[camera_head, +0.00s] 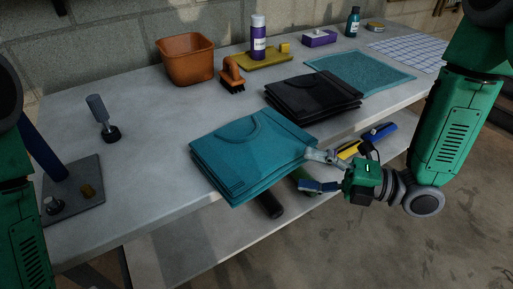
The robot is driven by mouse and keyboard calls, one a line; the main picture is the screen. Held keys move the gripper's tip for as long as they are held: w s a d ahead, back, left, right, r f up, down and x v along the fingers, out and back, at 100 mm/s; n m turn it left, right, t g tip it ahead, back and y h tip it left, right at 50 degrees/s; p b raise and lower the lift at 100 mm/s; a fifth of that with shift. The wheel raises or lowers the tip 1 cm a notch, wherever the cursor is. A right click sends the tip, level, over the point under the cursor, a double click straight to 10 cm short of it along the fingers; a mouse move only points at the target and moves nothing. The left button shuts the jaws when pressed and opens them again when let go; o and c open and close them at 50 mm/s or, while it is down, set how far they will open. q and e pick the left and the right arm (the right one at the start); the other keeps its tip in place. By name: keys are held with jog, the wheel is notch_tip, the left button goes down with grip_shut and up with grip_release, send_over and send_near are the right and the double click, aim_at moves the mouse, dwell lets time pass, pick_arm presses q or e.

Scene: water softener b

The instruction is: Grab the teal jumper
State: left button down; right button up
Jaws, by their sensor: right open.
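The teal jumper (245,152) lies folded in a stack near the front edge of the grey table, its neckline facing the back. My right gripper (313,171) is at the jumper's right front corner, its fingers pointing left. It is open, with one finger level with the top of the stack and the other lower, beyond the table edge. I cannot tell whether a finger touches the cloth. My left arm shows at the left edge, but its gripper is not in view.
A folded black garment (312,97) lies behind and right of the jumper. Farther back are an orange bin (187,60), a brush (231,76), a purple bottle (258,36) and a teal cloth (360,73). A dark plate (75,196) is at left. A lower shelf (205,243) runs below.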

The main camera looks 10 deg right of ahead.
aim_at(290, 168)
jog(key=x, duration=0.6)
jog(key=shift+a, duration=0.45)
jog(key=shift+w+d+f, duration=0.1)
jog(key=shift+d, duration=0.35)
jog(key=c, duration=0.7)
grip_shut()
pick_arm(q)
jog(key=shift+a+f, duration=0.15)
jog(key=shift+a, duration=0.15)
pick_arm(e)
jog(key=shift+a, duration=0.25)
